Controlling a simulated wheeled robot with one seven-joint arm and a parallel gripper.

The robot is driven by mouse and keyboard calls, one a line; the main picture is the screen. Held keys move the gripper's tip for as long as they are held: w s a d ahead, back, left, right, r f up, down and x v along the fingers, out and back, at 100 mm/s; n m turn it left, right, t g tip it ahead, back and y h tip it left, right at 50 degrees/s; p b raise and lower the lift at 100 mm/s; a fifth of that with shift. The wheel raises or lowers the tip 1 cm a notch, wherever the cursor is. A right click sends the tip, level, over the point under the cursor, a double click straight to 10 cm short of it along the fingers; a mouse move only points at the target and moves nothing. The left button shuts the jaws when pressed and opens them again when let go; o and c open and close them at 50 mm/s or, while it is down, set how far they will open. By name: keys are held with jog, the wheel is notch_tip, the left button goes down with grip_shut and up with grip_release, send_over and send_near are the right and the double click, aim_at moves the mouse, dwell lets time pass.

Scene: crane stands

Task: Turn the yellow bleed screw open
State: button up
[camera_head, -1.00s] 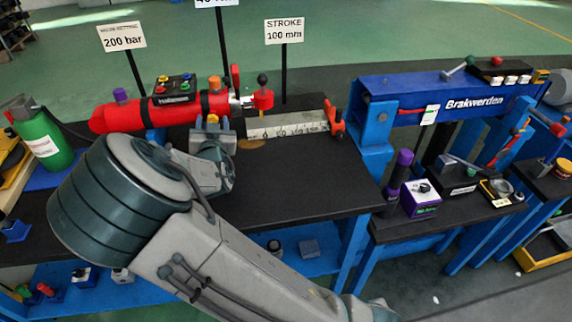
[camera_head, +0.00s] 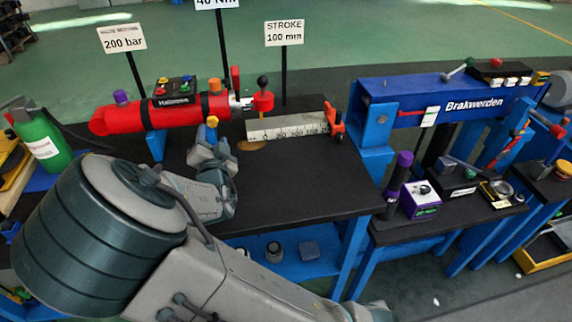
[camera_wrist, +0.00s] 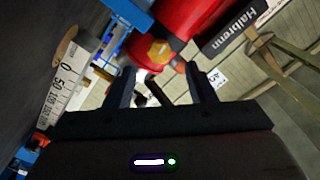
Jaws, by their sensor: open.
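The yellow bleed screw (camera_head: 212,121) sits on the front underside of the red Halbrenn cylinder (camera_head: 125,118), near its rod end. In the wrist view it is a yellow hex head (camera_wrist: 159,49) on the red body (camera_wrist: 185,22), seen beyond and between the fingers. My gripper (camera_head: 208,140) is just below and in front of the screw in the head view. In the wrist view its dark fingers (camera_wrist: 160,70) are spread apart with nothing held. The fingers appear short of the screw head; exact contact is hard to tell.
A white ruler (camera_head: 280,127) and an orange-red stop (camera_head: 335,120) stand right of the cylinder. A green bottle (camera_head: 44,142) is at left. The black bench top (camera_head: 300,175) is clear in front. A blue Brakwerden press (camera_head: 440,98) stands at right.

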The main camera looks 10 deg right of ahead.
jog(key=s, duration=0.8)
jog(key=d+f+g, duration=0.1)
jog(key=d+f+g+p, duration=0.1)
jog(key=g, duration=0.1)
jog(key=w+d+f+g+p, duration=0.1)
jog(key=g, duration=0.1)
jog(key=shift+d+f, duration=0.1)
jog(key=shift+d, duration=0.15)
jog(key=shift+s+d+n+g+y+p, duration=0.25)
jog(key=shift+d+n+g+y+p, duration=0.15)
jog(key=shift+g+p, duration=0.1)
jog(key=shift+s+d+g, duration=0.25)
jog(key=shift+s+g, duration=0.1)
jog(key=shift+g, duration=0.25)
jog(key=s+d+r+n+g+y+p, duration=0.1)
jog(key=s+d+r+n+g+p, duration=0.4)
jog(key=s+d+r, duration=0.4)
jog(key=shift+s+r+n+g+y, duration=0.3)
jog(key=shift+s+r+n+g, duration=0.5)
jog(key=shift+s, duration=1.15)
jog(key=shift+r, duration=0.3)
